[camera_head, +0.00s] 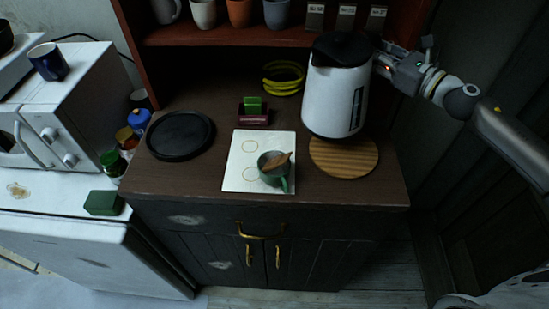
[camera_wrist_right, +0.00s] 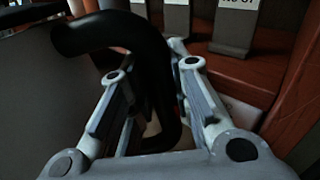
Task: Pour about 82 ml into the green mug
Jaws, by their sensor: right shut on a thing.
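A white kettle (camera_head: 335,98) with a black lid is above the cabinet top, over or just behind a round wooden board. My right gripper (camera_head: 388,62) is at its right side, shut on the kettle's handle. In the right wrist view the black handle (camera_wrist_right: 165,75) passes between the fingers of the right gripper (camera_wrist_right: 150,105). The kettle looks upright. The green mug (camera_head: 275,178) stands on a white card with printed circles, left of and nearer than the kettle. Something brown and flat shows at its mouth. My left gripper is not in view.
The round wooden board (camera_head: 343,160) lies right of the white card (camera_head: 240,178). A black round plate (camera_head: 180,135), a small stand with a green sponge (camera_head: 253,106) and yellow coils (camera_head: 283,77) are around it. A shelf (camera_head: 220,36) with cups overhangs the back.

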